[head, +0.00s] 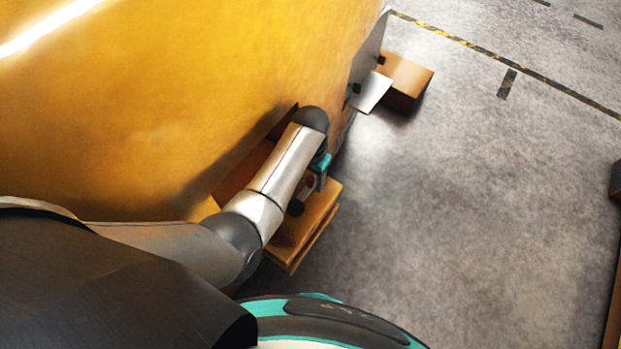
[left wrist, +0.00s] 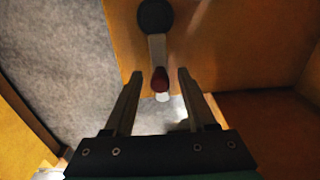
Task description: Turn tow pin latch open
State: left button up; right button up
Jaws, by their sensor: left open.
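The tow pin latch shows in the left wrist view as a dark round pivot with a pale grey lever (left wrist: 157,48) ending in a dark red grip (left wrist: 160,79). It is mounted on an orange-brown panel (left wrist: 215,45). My left gripper (left wrist: 160,73) is open, with one finger on each side of the red grip and visible gaps to both. In the head view my left gripper (head: 313,180) is beside the large yellow casting, above an orange ledge; the dark round pivot (head: 296,208) shows just below it, and the lever is mostly hidden. My right gripper is not in view.
The large yellow casting (head: 150,110) fills the upper left. An orange block (head: 405,80) and a pale plate (head: 371,92) stick out at its far end. Grey concrete floor (head: 470,210) to the right is open. A yellow-black floor line (head: 490,53) crosses at the top right.

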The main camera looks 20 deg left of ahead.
pick_arm(q)
jog(key=shift+c, duration=0.3)
grip_shut()
dwell(1.1)
